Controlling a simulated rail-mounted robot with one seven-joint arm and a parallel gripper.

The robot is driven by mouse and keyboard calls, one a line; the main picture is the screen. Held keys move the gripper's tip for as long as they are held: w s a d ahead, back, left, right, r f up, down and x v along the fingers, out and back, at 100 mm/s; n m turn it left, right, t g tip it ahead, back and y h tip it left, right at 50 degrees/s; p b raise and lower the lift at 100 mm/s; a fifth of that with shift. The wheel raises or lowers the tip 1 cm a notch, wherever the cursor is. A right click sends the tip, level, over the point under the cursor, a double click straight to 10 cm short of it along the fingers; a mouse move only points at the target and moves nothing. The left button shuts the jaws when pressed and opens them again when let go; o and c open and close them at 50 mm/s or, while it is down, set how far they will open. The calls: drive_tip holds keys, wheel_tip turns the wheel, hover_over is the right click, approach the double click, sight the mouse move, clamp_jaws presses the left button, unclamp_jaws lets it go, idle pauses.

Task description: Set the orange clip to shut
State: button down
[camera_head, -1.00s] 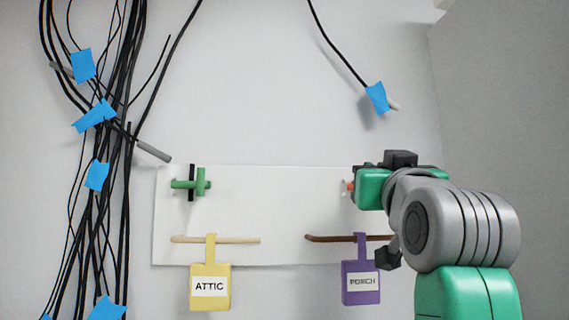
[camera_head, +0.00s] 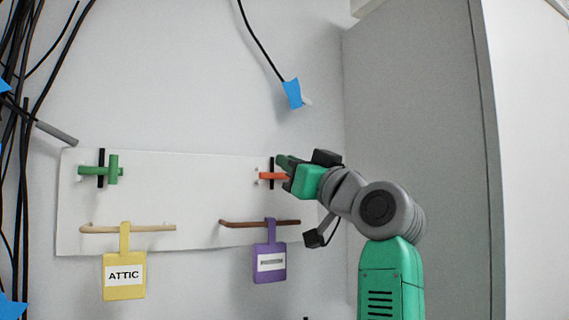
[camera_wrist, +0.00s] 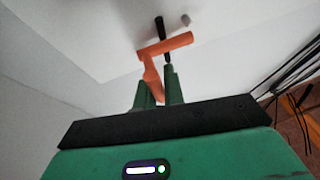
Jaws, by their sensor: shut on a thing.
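The orange clip (camera_head: 270,176) is at the upper right of the white board, crossing a dark upright strip (camera_head: 272,165). My gripper (camera_head: 285,172) comes in from the right and hides the clip's right part. In the wrist view, the clip (camera_wrist: 166,46) has a crossbar beside the black strip (camera_wrist: 161,28) and an orange arm running down between my gripper's green fingers (camera_wrist: 159,92). The fingers are shut on that arm. Whether the clip is fully shut cannot be told.
A green clip (camera_head: 98,171) crosses another black strip at the board's left. Below, a yellow ATTIC tag (camera_head: 124,276) and a purple tag (camera_head: 269,263) hang from rods on the white board (camera_head: 190,190). Black cables (camera_head: 18,70) run down the left. A grey wall panel (camera_head: 420,130) stands right.

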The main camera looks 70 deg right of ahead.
drive_tip(key=shift+f, duration=0.1)
drive_tip(key=c, duration=1.5)
unclamp_jaws()
drive_tip(key=b+v, duration=0.3)
drive_tip(key=v, duration=0.4)
drive_tip(key=shift+s, duration=0.35)
drive_tip(key=shift+a, duration=0.2)
